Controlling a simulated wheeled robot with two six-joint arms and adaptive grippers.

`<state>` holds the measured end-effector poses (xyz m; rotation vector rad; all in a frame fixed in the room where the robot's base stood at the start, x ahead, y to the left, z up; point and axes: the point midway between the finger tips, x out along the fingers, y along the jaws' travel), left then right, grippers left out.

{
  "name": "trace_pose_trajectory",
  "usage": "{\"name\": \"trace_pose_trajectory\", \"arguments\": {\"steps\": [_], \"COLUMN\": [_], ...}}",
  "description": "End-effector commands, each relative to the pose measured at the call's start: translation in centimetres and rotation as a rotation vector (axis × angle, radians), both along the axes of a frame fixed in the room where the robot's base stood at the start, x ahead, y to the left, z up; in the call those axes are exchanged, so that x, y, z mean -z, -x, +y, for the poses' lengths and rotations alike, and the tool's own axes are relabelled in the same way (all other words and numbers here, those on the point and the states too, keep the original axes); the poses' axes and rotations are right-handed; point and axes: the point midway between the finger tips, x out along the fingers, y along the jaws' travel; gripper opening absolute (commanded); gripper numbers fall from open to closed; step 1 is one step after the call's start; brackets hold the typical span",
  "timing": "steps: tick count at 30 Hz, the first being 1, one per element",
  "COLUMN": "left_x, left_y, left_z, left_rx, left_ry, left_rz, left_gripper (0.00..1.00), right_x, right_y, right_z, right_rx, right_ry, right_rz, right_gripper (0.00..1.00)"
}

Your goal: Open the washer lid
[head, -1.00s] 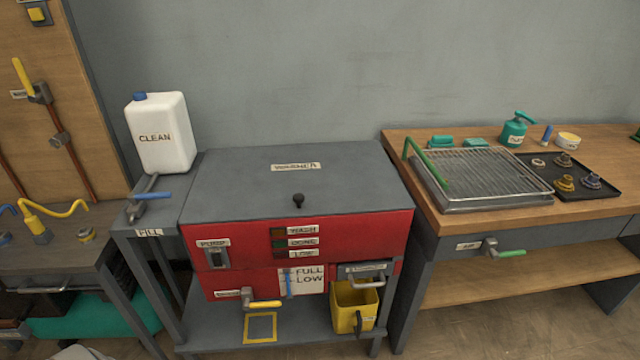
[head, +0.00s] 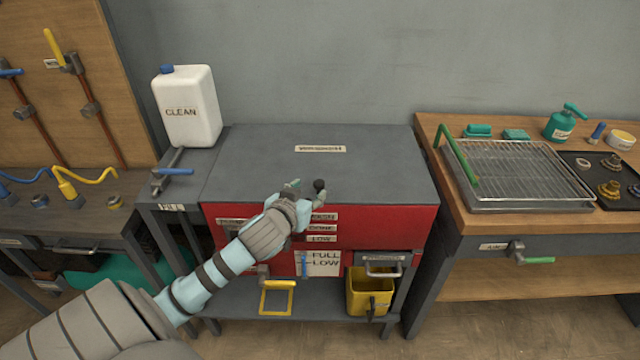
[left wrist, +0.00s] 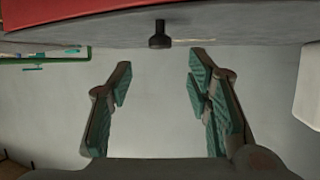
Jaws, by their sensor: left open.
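The washer lid (head: 260,165) is a flat dark grey top on the red washer (head: 412,225), and it lies shut. A small black knob (head: 319,185) stands near the lid's front edge. My left gripper (head: 304,186) is at the front of the washer, its fingertips close to the knob. In the left wrist view the knob (left wrist: 159,36) shows at top middle, just beyond and between the two open fingers (left wrist: 158,75). The fingers hold nothing. My left forearm hides part of the washer's front panel. My right gripper is out of view.
A white CLEAN jug (head: 188,110) stands left of the lid, with a blue-handled valve (head: 172,171) below it. A wooden bench (head: 440,150) with a wire rack (head: 515,165) is to the right. A yellow bucket (head: 368,290) sits on the washer's lower shelf.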

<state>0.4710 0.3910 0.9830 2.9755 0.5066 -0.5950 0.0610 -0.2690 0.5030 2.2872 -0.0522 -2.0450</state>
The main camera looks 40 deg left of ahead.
Motion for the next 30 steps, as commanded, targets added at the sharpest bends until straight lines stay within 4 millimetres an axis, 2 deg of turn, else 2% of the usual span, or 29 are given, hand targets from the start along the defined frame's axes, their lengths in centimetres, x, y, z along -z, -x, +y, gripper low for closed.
{"name": "trace_pose_trajectory", "arguments": {"steps": [4,9,15,22,30], "left_x": [2.1,3.5,3.9,3.9,3.9], "left_y": [-4.0,-7.2,-8.5,-8.6,-8.6], "left_z": [1.3,2.5,2.9,2.9,2.9], "left_rx": [-0.002,0.001,0.002,0.002,0.002], "left_ry": [0.004,0.002,0.0,0.0,0.0], "left_rz": [-0.002,0.001,0.0,0.001,0.001], "left_gripper": [0.45,0.45,0.45,0.45,0.04], "right_x": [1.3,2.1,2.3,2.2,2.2], "right_y": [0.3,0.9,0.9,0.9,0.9], "right_z": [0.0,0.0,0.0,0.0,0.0], "right_rx": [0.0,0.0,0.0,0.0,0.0], "right_ry": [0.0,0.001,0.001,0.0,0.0], "right_rz": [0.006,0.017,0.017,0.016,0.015], "right_gripper": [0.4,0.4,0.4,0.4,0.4]}}
